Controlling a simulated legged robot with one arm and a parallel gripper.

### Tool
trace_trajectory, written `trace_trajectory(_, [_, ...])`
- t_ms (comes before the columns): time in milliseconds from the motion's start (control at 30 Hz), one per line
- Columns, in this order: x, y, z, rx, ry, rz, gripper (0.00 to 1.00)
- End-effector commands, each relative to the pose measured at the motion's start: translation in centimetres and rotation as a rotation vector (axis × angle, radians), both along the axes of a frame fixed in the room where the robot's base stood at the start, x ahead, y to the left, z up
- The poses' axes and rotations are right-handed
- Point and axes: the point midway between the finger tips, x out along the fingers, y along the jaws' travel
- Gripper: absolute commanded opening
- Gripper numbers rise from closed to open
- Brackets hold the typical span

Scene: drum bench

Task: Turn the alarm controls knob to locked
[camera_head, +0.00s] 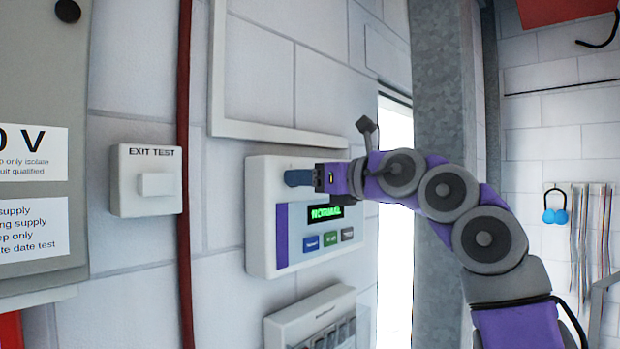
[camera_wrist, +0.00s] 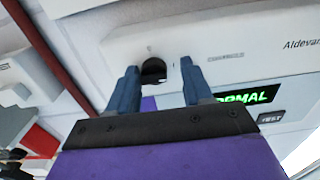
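The alarm panel (camera_head: 262,215) is a white box on the brick wall with a purple and pale front, a green lit display reading "NORMAL" (camera_head: 326,212) and a row of small buttons. The black controls knob (camera_wrist: 153,70) shows in the wrist view on the panel's upper face, with a "CONTROLS" label to its right. My gripper (camera_wrist: 160,80) is open, its two blue fingers spread with the knob between and just beyond the tips. In the head view my gripper (camera_head: 300,177) is at the panel's upper part and hides the knob.
An EXIT TEST box (camera_head: 147,181) and a red vertical pipe (camera_head: 184,120) are left of the panel. Another white box (camera_head: 312,318) is mounted below it. A grey metal column (camera_head: 447,95) stands to the right, behind my arm.

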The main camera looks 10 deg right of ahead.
Motion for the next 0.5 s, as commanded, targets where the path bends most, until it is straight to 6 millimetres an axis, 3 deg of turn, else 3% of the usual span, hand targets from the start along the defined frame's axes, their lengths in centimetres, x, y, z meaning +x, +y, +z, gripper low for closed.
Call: trace_trajectory(500, [-0.08,-0.34,-0.01,0.001,0.001,0.001,0.03])
